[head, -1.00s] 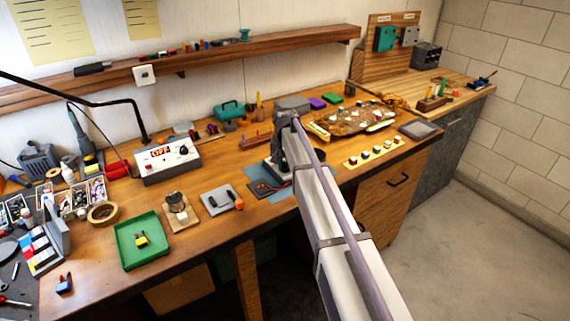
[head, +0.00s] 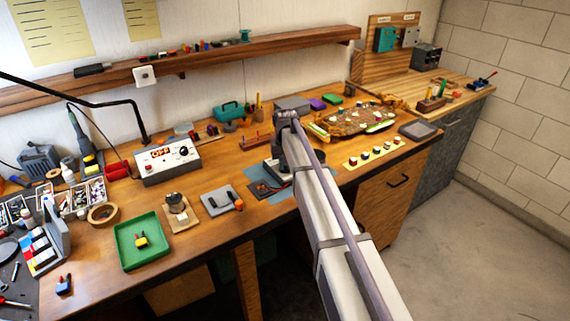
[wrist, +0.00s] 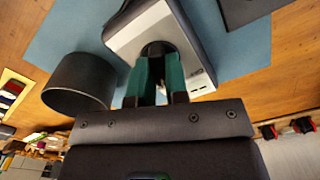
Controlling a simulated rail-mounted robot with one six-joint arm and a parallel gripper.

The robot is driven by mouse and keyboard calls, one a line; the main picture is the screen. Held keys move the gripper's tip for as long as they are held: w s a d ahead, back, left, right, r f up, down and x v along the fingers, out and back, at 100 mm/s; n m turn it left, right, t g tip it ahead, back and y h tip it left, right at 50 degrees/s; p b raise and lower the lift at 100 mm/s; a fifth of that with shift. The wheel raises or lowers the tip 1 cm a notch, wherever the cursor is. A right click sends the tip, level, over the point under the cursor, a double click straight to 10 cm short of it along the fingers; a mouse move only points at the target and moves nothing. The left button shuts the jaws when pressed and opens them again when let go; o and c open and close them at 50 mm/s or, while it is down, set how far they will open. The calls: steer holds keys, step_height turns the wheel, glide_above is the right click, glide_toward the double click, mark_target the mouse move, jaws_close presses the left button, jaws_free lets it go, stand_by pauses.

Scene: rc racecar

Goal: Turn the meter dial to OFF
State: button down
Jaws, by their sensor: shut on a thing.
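The meter (wrist: 122,40), a grey and white case, lies on a blue mat in the wrist view. Its round dark dial (wrist: 157,46) sits between the green fingertips of my gripper (wrist: 157,56). My gripper is shut on the dial, and the fingers cover much of it. The dial's pointer and its setting cannot be made out. In the head view my own arm hides the gripper and most of the meter. The blue mat (head: 256,171) shows beside the arm there.
A dark round cylinder (wrist: 80,82) stands close left of the meter in the wrist view. A white box (head: 165,163) with red display letters and a knob stands left on the bench. A green tray (head: 127,262) and a grey plate (head: 214,207) lie nearer the front edge.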

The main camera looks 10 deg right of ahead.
steer(key=n, duration=1.2)
steer(key=shift+n, duration=0.4)
stand_by(0.3)
steer(key=c, duration=1.1)
jaws_free()
step_height(320, 180, up, 11)
steer(key=p, duration=1)
steer(key=shift+f+p, duration=0.1)
steer(key=shift+p, duration=0.3)
